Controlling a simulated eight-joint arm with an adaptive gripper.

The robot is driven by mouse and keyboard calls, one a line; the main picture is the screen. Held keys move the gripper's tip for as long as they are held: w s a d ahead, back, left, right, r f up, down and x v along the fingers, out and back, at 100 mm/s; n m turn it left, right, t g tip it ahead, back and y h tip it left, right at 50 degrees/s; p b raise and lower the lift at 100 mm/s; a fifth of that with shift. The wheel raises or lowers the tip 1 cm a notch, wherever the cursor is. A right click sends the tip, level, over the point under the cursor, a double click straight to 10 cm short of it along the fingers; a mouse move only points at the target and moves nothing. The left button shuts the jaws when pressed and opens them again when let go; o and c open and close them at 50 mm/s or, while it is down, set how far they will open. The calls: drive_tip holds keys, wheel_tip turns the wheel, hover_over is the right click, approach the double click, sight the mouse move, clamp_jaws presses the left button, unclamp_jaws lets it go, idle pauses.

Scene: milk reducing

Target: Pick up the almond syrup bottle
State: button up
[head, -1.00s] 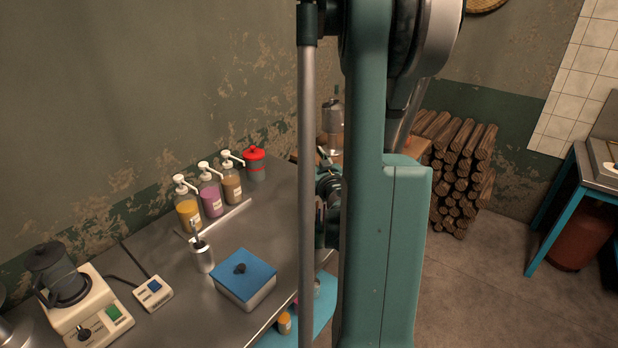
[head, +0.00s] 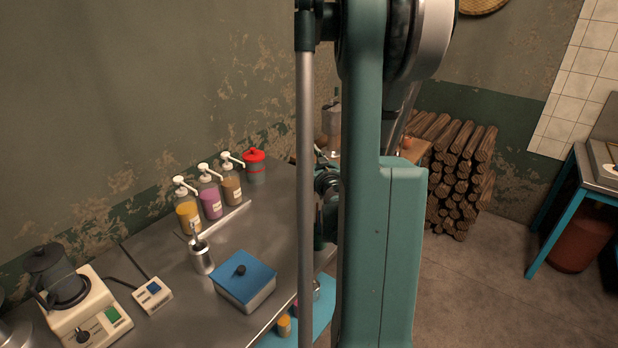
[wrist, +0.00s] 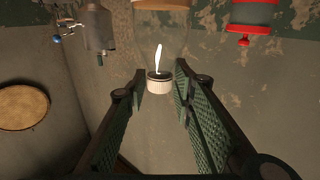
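Three pump dispensers with white pump tops stand in a row by the wall: a yellow-filled one (head: 188,213), a purple-filled one (head: 210,200) and a brown-filled one (head: 231,188). I cannot read a label naming the almond syrup. In the wrist view, which is upside down, a clear bottle with tan contents (wrist: 160,4) and a ribbed white cap (wrist: 158,85) shows centrally, apparently the brown-filled dispenser. My gripper (wrist: 159,78) is open, its green padded fingers to either side of the cap in the picture, with no contact visible. In the head view my column partly hides it.
A red-lidded canister (head: 254,168) stands beside the brown-filled dispenser; its red lid also shows in the wrist view (wrist: 243,28). A blue-lidded box (head: 245,280), a metal cup (head: 202,258) and a cream appliance (head: 85,310) occupy the counter. Bare steel counter (head: 265,220) lies right of the dispensers.

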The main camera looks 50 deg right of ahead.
clamp_jaws()
drive_tip(key=shift+r, duration=0.1)
drive_tip(key=shift+r+p, duration=1.55)
drive_tip(key=shift+r, duration=3.4)
